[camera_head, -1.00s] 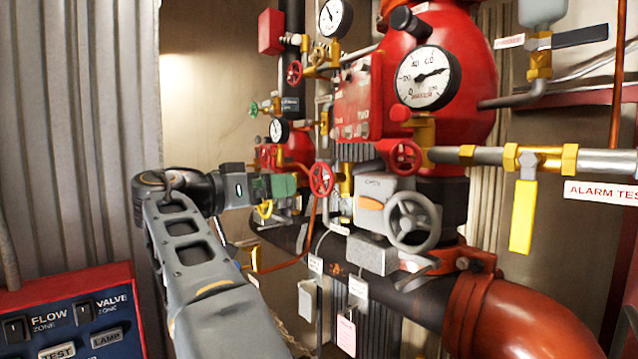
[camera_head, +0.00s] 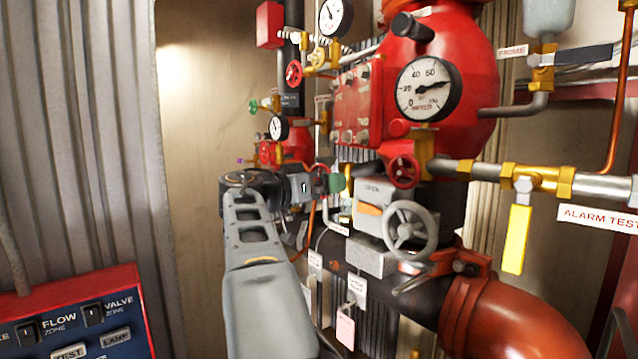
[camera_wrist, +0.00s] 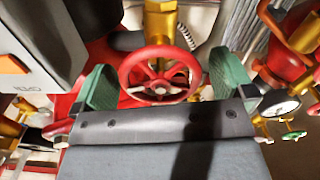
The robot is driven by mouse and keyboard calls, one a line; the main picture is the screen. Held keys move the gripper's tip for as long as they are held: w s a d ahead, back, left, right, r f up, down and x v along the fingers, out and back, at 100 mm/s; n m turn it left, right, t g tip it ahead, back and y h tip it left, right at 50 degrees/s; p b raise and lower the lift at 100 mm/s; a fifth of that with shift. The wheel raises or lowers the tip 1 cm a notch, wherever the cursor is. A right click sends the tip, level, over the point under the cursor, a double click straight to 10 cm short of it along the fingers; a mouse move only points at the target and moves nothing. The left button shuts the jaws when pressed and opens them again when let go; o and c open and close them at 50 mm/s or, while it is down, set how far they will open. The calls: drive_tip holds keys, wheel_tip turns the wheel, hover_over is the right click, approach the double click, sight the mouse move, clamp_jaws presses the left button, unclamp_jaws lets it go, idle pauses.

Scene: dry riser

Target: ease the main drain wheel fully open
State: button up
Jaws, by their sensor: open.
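A red spoked handwheel (camera_wrist: 160,88) on a brass valve sits between the two green fingers of my gripper (camera_wrist: 162,74) in the wrist view. The fingers stand apart on either side of its rim, with a gap showing at each side. No label on this wheel is readable, so I cannot confirm from the frames that it is the main drain wheel. In the head view my gripper (camera_head: 335,183) is left of the grey box with the orange lever and hides most of this wheel.
A grey handwheel (camera_head: 409,229) and another red handwheel (camera_head: 403,171) are to the right. A grey box (camera_head: 376,199) with an orange lever stands close to my gripper. A yellow lever (camera_head: 516,239) hangs far right. A control panel (camera_head: 77,318) is lower left.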

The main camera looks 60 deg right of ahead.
drive_tip(key=c, duration=0.8)
drive_tip(key=shift+f+n+b, duration=0.1)
drive_tip(key=shift+n+b, duration=0.2)
drive_tip(key=shift+n, duration=0.1)
drive_tip(key=shift+n+b, duration=0.45)
drive_tip(key=shift+n, duration=0.45)
drive_tip(key=shift+s+n+b, duration=0.1)
drive_tip(key=shift+n+b, duration=0.25)
drive_tip(key=shift+n, duration=1.75)
drive_tip(key=o, duration=0.8)
